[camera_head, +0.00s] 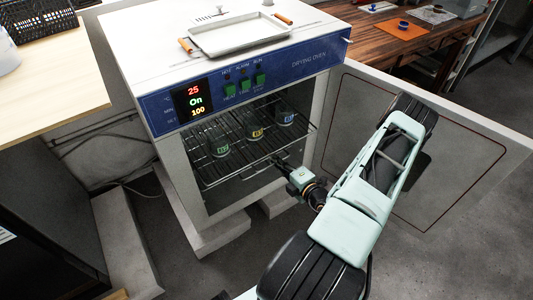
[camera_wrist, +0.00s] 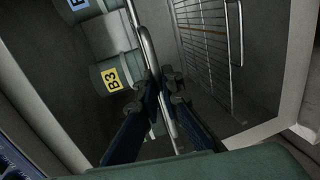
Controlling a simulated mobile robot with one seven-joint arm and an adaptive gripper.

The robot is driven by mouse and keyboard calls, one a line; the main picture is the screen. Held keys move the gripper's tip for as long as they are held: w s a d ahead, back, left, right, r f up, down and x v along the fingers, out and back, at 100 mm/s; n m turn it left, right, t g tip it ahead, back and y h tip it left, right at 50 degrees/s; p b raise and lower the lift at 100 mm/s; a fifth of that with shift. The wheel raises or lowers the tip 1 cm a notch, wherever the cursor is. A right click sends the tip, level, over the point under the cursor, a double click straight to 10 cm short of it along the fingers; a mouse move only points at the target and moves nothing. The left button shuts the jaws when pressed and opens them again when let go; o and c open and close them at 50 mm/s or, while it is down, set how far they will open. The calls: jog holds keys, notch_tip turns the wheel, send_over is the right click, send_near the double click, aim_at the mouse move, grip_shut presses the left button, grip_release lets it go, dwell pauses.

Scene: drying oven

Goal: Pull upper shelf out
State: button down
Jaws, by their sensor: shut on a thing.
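The upper shelf (camera_head: 228,170) is a dark wire rack inside the open drying oven (camera_head: 160,150). Three glass beakers stand on it, with a green label (camera_head: 221,145), a yellow label (camera_head: 257,128) and a blue label (camera_head: 287,112). My gripper (camera_head: 278,163) is at the shelf's front edge, right of its middle. In the wrist view, the dark fingers (camera_wrist: 168,82) are closed on the shelf's front bar (camera_wrist: 149,48). The yellow-labelled beaker, marked B3, (camera_wrist: 113,78) is close beside the fingers. The exact contact is partly hidden by the fingertips.
The oven door (camera_head: 470,150) stands wide open on the right, behind my arm. Another wire rack (camera_wrist: 207,45) shows in the wrist view. A metal tray (camera_head: 238,35) with wooden handles lies on the oven's top. A wooden table (camera_head: 50,80) is at left.

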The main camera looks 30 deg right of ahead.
jog(key=f+v, duration=0.2)
jog(key=v, duration=0.8)
jog(key=s+f+v, duration=0.1)
jog(key=f+v, duration=0.1)
jog(key=v, duration=0.9)
jog(key=shift+s+f, duration=0.1)
jog(key=shift+s, duration=0.05)
jog(key=c, duration=2.1)
grip_release()
jog(key=v, duration=1.2)
